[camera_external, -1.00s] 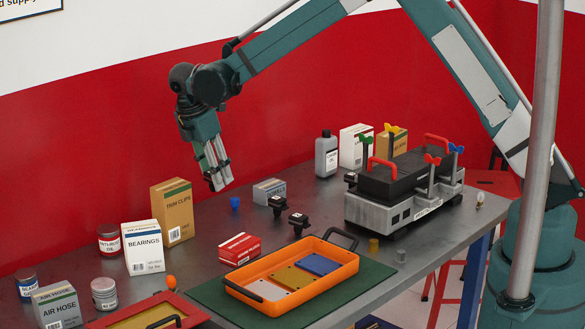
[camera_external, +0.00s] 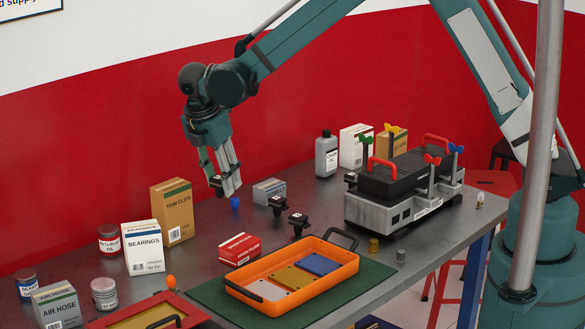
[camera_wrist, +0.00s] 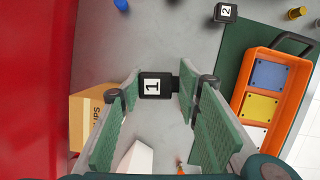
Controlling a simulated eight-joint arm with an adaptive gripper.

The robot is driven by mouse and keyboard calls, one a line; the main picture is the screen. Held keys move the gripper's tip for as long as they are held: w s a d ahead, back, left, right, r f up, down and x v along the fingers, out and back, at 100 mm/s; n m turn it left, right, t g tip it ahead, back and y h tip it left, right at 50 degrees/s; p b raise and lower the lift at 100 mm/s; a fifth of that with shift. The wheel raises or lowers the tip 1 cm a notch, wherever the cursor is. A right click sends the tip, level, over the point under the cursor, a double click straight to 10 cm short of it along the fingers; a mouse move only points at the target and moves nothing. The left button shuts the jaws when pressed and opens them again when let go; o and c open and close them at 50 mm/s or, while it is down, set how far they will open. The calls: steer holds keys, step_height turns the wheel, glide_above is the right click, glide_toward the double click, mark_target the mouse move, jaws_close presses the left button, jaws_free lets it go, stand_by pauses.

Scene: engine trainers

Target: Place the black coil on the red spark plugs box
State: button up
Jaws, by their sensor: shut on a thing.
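My gripper (camera_wrist: 157,88) is shut on a black coil (camera_wrist: 152,85) with a white label "1", held between the fingertips in the wrist view. In the external view my gripper (camera_external: 226,188) hangs above the back of the table, well clear of the surface, and the held coil is small and dark at its fingertips. The red spark plugs box (camera_external: 240,249) lies flat on the table, lower and to the right of my gripper, beside the orange tray. I cannot make out the red box in the wrist view.
Two more black coils (camera_external: 278,204) (camera_external: 298,223) stand behind the orange tray (camera_external: 340,276). A trim clips box (camera_external: 172,212) and a bearings box (camera_external: 143,247) stand to the left. A blue piece (camera_external: 235,203) is below my gripper. The engine block (camera_external: 400,195) is at right.

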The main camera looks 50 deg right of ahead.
steer(key=s+a+r+n+p, duration=0.1)
steer(key=s+a+r+n, duration=0.1)
steer(key=s, duration=0.8)
steer(key=shift+a+r+t+p, duration=0.15)
steer(key=shift+a+t+p, duration=0.25)
steer(key=shift+a, duration=0.2)
glide_toward(242, 239)
steer(key=shift+w+d, duration=0.2)
steer(key=shift+d, duration=0.45)
steer(key=shift+f, duration=1.9)
steer(key=shift+f+b, duration=0.2)
steer(key=shift+b, duration=0.2)
steer(key=o, duration=1)
steer(key=shift+c, duration=0.2)
